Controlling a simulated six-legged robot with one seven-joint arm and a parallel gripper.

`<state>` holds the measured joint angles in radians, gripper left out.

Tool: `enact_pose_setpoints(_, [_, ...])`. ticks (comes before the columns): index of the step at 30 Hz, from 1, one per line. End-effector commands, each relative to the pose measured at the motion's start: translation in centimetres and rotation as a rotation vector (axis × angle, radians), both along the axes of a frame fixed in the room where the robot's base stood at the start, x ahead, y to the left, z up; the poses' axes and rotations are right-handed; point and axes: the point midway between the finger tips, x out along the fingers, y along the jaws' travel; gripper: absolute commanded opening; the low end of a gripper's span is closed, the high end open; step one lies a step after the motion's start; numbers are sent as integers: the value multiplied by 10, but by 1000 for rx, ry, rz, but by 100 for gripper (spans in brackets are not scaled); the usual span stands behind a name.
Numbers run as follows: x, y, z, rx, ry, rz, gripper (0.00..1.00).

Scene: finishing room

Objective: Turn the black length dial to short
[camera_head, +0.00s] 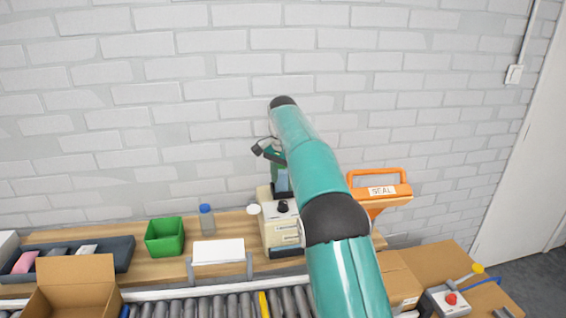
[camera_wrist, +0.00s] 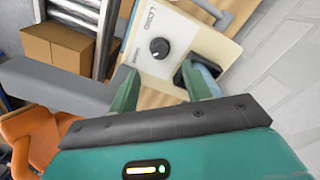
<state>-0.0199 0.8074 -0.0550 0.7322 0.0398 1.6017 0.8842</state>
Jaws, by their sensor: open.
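The black length dial (camera_wrist: 159,48) is a round knob with a small light mark, on the pale panel of a cream machine (camera_wrist: 201,48). A "LONG" label is printed above it in the wrist view; smaller lettering to its left is too small to read surely. In the head view the dial (camera_head: 283,206) sits on the upper front of the cream machine (camera_head: 276,237). My gripper (camera_wrist: 164,88) is open, its two green fingers apart, with the dial beyond the gap between them and not touched. In the head view my gripper (camera_head: 268,151) is above the machine, partly behind my arm.
An orange "SEAL" tool (camera_head: 381,190) stands right of the machine. A white pad (camera_head: 218,251), a blue-capped bottle (camera_head: 206,219) and a green bin (camera_head: 165,237) are to its left. A roller conveyor (camera_head: 230,305) runs in front. A brick wall is behind.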

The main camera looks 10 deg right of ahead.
Motion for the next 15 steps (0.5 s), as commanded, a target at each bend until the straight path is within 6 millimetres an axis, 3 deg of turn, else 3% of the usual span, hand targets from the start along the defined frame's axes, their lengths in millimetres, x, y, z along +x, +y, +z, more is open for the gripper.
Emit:
enact_pose_setpoints(6, [0,0,36,0,-1,0,48])
enact_pose_setpoints(15, [0,0,57,-1,1,0,48])
